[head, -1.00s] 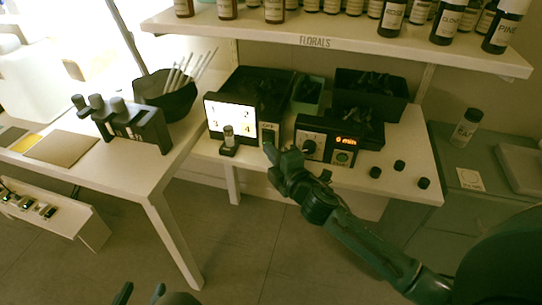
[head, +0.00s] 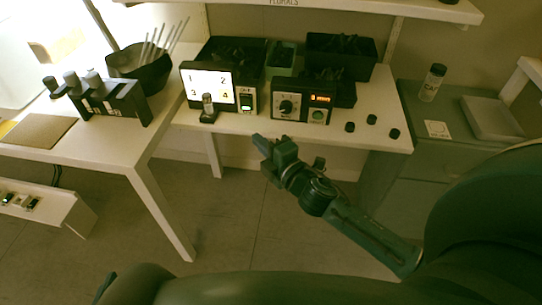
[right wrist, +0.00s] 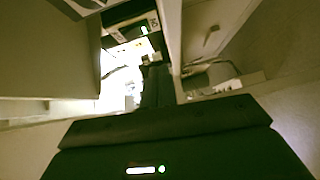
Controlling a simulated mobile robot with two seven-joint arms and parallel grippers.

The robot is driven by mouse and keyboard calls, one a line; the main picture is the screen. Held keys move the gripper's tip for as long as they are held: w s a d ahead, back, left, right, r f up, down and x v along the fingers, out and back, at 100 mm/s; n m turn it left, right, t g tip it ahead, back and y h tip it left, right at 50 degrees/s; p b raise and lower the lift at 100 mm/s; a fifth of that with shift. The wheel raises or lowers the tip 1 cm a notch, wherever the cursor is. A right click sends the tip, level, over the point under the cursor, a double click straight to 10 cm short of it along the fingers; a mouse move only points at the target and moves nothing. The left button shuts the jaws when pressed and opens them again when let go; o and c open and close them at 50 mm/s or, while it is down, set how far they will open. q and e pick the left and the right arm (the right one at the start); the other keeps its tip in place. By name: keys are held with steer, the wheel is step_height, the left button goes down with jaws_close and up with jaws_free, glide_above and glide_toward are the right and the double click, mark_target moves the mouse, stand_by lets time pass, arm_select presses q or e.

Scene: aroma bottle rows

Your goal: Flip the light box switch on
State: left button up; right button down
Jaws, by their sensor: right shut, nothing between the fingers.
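The light box (head: 207,88) stands near the front of the white table, its panel lit white with numbers on it. A small dark bottle (head: 208,107) stands before the panel. My right gripper (head: 260,141) is shut and empty, in front of and below the table edge, apart from the switch. The right wrist view also shows its dark fingers (right wrist: 153,82), with the switch's green light (right wrist: 144,30) beyond. At the lower left of the head view only a dark tip of my left gripper (head: 106,286) shows.
A timer box (head: 288,106) with a dial and red display stands right of the light box. Several black knobs (head: 371,119) lie near the table's right end. A black bottle rack (head: 112,104) stands on the left table.

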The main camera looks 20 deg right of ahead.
steer(key=shift+f+v, duration=0.15)
steer(key=shift+v, duration=0.85)
steer(key=shift+f+v, duration=0.1)
steer(key=shift+v, duration=0.95)
